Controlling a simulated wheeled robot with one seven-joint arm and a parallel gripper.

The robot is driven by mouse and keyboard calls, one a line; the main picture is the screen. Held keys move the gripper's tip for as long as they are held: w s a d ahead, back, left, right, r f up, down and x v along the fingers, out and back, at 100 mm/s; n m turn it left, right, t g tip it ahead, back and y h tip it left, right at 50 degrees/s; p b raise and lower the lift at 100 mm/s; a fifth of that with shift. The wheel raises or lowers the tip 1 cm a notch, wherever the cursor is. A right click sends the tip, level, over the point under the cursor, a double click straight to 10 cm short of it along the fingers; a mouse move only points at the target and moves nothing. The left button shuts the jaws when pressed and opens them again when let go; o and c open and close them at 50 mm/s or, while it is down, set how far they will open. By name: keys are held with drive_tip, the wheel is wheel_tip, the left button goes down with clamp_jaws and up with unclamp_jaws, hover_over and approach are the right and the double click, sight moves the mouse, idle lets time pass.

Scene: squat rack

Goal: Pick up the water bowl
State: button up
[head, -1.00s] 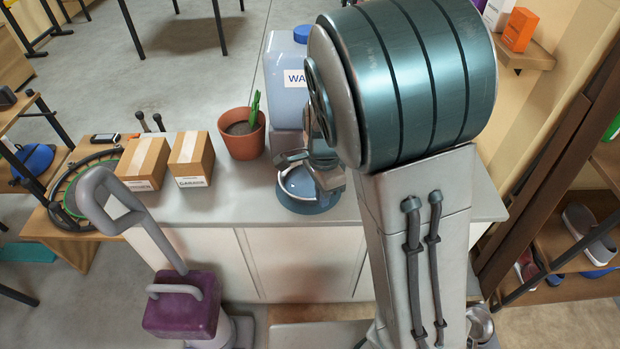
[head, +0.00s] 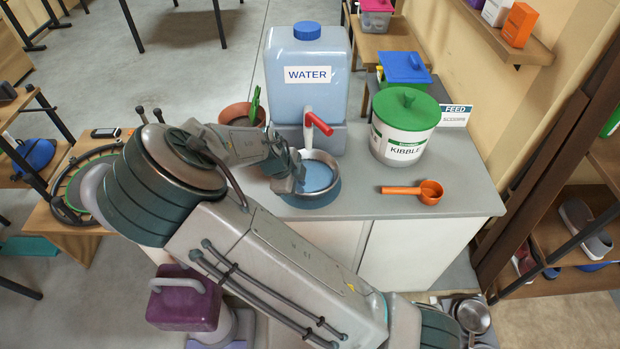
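The water bowl (head: 319,176) stands on the grey counter in front of the water dispenser. It is round and blue outside, with a metal rim and a light blue inside. The dispenser (head: 308,95) is a clear blue tank with a blue cap, a "WATER" label and a red-handled tap above the bowl's back edge. My gripper (head: 296,174) is at the bowl's left rim, reaching in from the left and overlapping the rim in the picture. The fingers are small and partly hidden by my wrist, so I cannot tell whether they are apart or closed on the rim.
A kibble bin (head: 403,125) with a green lid and an orange scoop (head: 414,191) stand on the counter (head: 440,205) to the right. A potted plant (head: 242,114) is behind my wrist. A purple kettlebell-like weight (head: 185,298) is at the lower left.

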sight(306, 194)
drive_tip(key=x, duration=0.3)
drive_tip(key=p+x, duration=0.1)
drive_tip(key=x, duration=0.3)
drive_tip(key=shift+a+f, duration=0.15)
drive_tip(key=shift+f, duration=0.25)
clamp_jaws()
drive_tip(key=shift+s+f, duration=0.1)
idle(0.9)
